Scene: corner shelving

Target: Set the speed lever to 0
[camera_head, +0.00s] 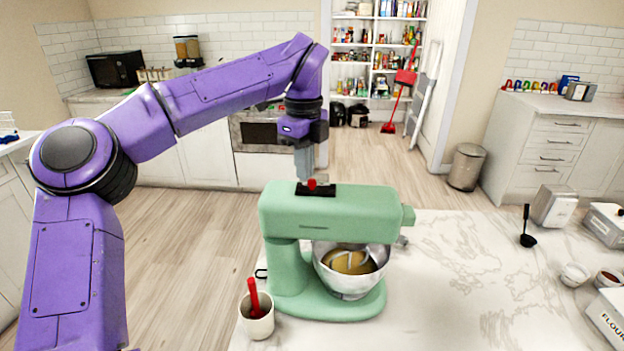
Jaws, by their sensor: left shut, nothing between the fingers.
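A green stand mixer (335,215) stands on the marble counter, with a metal bowl (348,285) of yellowish batter under its head. The speed lever is a red knob (312,183) on a black plate (327,190) on top of the mixer head, toward its left end. My left gripper (304,175) points down from above and is shut, with its fingertips right beside the red knob on its left. I cannot tell whether they touch it. Any marks on the plate are too small to read. My right gripper is not in view.
A white cup (256,322) with a red utensil stands at the counter's left edge, close to the mixer. A black ladle (527,238), small bowls and a flour box (609,318) are at the right. The counter right of the mixer (460,290) is clear.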

